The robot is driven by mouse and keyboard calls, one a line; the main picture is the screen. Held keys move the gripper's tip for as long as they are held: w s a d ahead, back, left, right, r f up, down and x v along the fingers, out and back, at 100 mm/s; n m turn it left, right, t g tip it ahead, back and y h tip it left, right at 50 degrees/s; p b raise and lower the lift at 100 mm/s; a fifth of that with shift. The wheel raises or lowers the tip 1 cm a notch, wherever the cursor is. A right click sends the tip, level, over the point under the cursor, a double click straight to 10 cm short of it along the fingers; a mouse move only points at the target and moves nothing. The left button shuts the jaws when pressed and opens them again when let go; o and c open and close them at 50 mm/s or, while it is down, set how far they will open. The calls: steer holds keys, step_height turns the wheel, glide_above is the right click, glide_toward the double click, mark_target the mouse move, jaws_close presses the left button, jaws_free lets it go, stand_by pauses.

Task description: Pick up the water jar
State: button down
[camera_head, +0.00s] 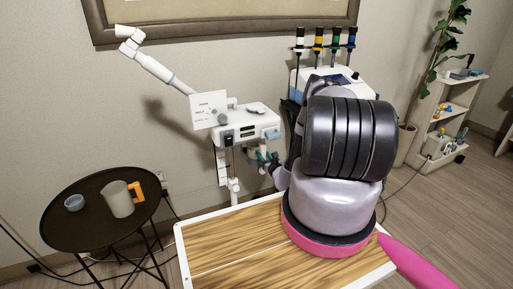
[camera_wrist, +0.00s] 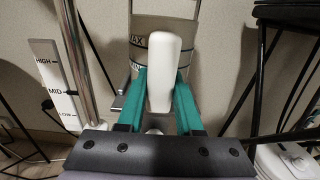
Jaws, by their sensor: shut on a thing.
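The water jar (camera_wrist: 148,28) shows at the top of the wrist view as a grey-beige, see-through-looking cylinder with a dark marked band. A white upright handle (camera_wrist: 165,65) stands in front of it. My gripper (camera_wrist: 162,88) has its teal fingers on both sides of this handle and is shut on it. In the head view my gripper (camera_head: 264,158) is just below the right side of the white device (camera_head: 245,122). The jar is mostly hidden there, and I cannot tell whether it is lifted clear of its seat.
A HIGH-MID-LOW scale plate (camera_wrist: 52,82) and metal post (camera_wrist: 76,60) are close on the left. A round black table (camera_head: 85,232) holds a pitcher (camera_head: 118,199) and a small bowl (camera_head: 74,202). A wood-topped surface (camera_head: 225,243) is in front. A shelf (camera_head: 448,112) stands at right.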

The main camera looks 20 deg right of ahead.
mark_target(264, 149)
steer(key=shift+r, duration=0.15)
stand_by(0.4)
step_height(264, 149, up, 4)
steer(key=shift+s+f, duration=0.15)
steer(key=shift+f, duration=0.1)
steer(key=s, duration=1.7)
steer(key=shift+s+d+f, duration=0.15)
steer(key=shift+s+d, duration=0.15)
steer(key=shift+s, duration=0.05)
steer(key=c, duration=1.4)
jaws_free()
jaws_close()
